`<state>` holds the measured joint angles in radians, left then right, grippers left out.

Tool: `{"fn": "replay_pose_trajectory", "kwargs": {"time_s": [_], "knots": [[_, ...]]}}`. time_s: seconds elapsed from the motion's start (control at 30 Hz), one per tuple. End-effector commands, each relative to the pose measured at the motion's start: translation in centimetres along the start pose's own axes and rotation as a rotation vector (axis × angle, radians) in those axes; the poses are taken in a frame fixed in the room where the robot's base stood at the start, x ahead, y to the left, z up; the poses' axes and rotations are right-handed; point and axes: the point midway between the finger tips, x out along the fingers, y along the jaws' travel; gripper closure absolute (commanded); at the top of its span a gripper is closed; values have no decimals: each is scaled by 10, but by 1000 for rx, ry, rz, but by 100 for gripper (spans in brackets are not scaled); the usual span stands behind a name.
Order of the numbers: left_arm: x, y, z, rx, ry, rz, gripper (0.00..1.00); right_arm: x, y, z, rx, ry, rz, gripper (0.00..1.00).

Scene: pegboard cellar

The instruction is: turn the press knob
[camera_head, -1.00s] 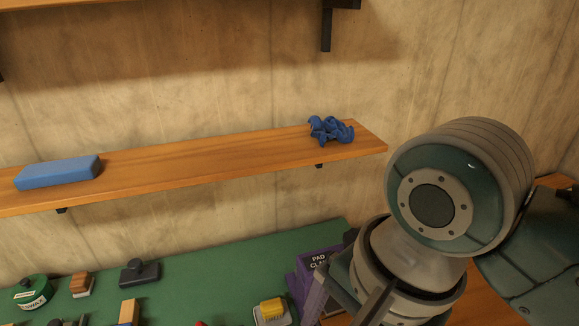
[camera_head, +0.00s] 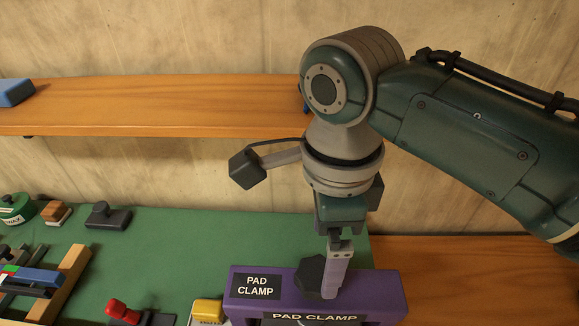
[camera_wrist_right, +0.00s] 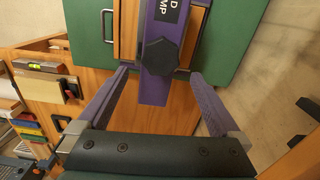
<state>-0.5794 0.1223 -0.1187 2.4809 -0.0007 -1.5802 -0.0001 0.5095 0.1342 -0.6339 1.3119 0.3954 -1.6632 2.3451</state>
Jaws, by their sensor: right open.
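The purple pad clamp (camera_head: 388,290) stands at the front edge of the green mat. Its dark, lobed knob (camera_head: 311,274) sits on its top, partly behind my gripper's finger. My right gripper (camera_head: 331,288) points down at the knob, with one purple finger in clear sight. In the right wrist view the knob (camera_wrist_right: 160,57) lies near the middle, just beyond the tips of the two spread fingers (camera_wrist_right: 160,73). The jaws are open and empty, with a gap to the knob on either side. My left gripper is not in view.
A red-knobbed tool (camera_head: 122,312) and a yellow block (camera_head: 207,311) stand left of the clamp. A blue-and-red clamp on wood (camera_head: 35,277) is farther left. A wooden shelf (camera_head: 160,105) runs behind. The wooden bench (camera_head: 460,265) to the right is clear.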

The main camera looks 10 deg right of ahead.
Motion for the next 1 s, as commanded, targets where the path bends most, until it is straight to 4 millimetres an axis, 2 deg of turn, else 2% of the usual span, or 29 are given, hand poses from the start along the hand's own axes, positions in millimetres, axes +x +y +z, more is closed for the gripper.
{"fn": "replay_pose_trajectory", "kwargs": {"time_s": [0.1, 0.3, 0.67, 1.0], "knots": [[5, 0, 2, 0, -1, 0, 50, 26, 0, -1, 1, 3, 2, 0], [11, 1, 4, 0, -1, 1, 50, 52, 0, -1, 0, 2, 0, 0], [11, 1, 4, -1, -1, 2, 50, 58, 0, 0, -1, 0, -2, 0], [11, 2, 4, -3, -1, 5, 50, 57, 0, 0, -1, 0, -2, 37]]}}
